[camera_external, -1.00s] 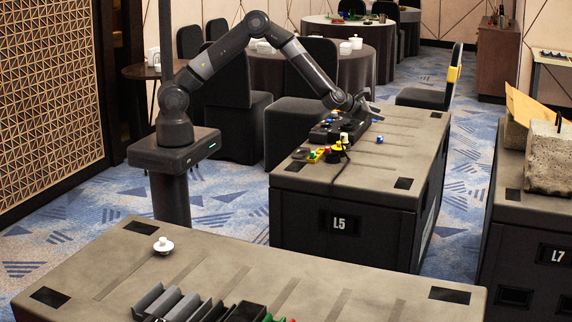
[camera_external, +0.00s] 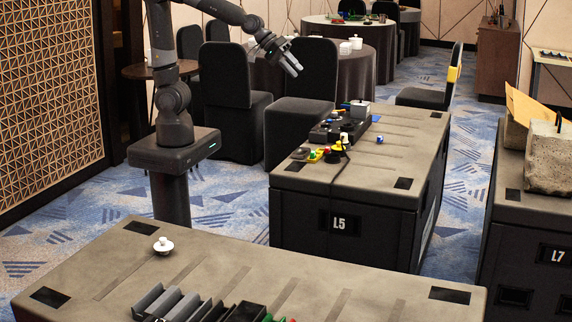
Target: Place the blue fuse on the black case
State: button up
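The black case (camera_external: 318,136) lies on the L5 table, with several small coloured parts and a grey block (camera_external: 360,108) on or against its far end. A small blue piece (camera_external: 380,139) sits on the bare tabletop right of the case. Other blue bits (camera_external: 335,114) show on the case. Which one is the blue fuse is too small to tell. My gripper (camera_external: 296,70) is raised in the air to the upper left of the case, pointing down and right, apart from everything on the table. I see nothing held in it; its finger gap is unclear.
Yellow, green and black small parts (camera_external: 313,156) crowd the table's left edge near the case. The L5 tabletop (camera_external: 405,150) is clear to the right. Dark chairs (camera_external: 298,95) stand behind it. A nearer table (camera_external: 215,262) holds a white knob-like object (camera_external: 163,246) and grey trays.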

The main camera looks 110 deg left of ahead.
jog(key=s+d+f+m+g, duration=0.1)
jog(key=s+m, duration=0.4)
jog(key=s, duration=0.7)
jog(key=s+d+f+m+g, duration=0.1)
jog(key=s+m, duration=0.5)
jog(key=s, duration=0.6)
jog(key=shift+d+f+m+g, duration=0.2)
jog(key=shift+d+m+g, duration=0.15)
jog(key=shift+g, duration=0.55)
